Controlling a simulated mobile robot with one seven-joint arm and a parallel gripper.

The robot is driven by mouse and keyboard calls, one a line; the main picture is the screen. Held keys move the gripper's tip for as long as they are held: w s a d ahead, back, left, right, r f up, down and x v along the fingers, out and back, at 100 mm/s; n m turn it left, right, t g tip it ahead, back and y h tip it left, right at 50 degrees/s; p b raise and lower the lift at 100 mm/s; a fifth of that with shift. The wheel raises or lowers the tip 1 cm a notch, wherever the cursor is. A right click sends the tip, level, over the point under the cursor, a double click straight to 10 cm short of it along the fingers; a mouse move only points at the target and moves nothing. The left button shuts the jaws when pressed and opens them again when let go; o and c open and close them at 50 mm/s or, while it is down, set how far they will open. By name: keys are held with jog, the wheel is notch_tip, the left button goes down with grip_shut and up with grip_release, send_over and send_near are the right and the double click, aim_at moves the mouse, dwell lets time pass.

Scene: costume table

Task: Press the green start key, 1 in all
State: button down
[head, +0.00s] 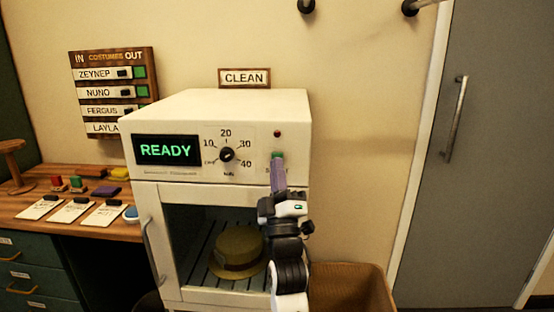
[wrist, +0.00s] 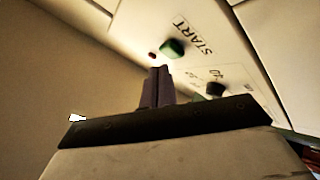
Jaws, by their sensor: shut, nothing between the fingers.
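The green start key (wrist: 173,48) shows in the wrist view beside the printed word START on the white machine's panel. In the head view the green key (head: 278,155) shows just above my fingertips, on the panel's right side. My gripper (head: 278,165) is shut and empty, its fingers pointing up at the panel just below the key. In the wrist view my gripper (wrist: 160,72) is shut, with a small gap in the picture between its tips and the key. Contact cannot be told from the head view. The display (head: 166,149) reads READY in green.
The machine's dial (head: 227,155) sits left of the key, and a small red lamp (head: 277,133) above it. A hat (head: 238,252) lies inside behind the door. A wooden table (head: 60,215) with cards is at left, a brown bin (head: 350,285) at lower right.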

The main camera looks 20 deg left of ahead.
jog(key=shift+w+a, duration=0.1)
jog(key=shift+w, duration=0.3)
jog(key=shift+w+a+b, duration=0.1)
jog(key=shift+w+b, duration=0.25)
jog(key=shift+w, duration=0.05)
dwell(0.6)
jog(key=shift+s, duration=0.1)
jog(key=shift+s+d, duration=0.2)
jog(key=shift+s, duration=0.5)
jog(key=shift+s, duration=0.1)
jog(key=s, duration=0.2)
jog(key=s+d, duration=0.1)
jog(key=s, duration=0.1)
jog(key=shift+s+d, duration=0.2)
jog(key=shift+s, duration=0.15)
dwell(0.7)
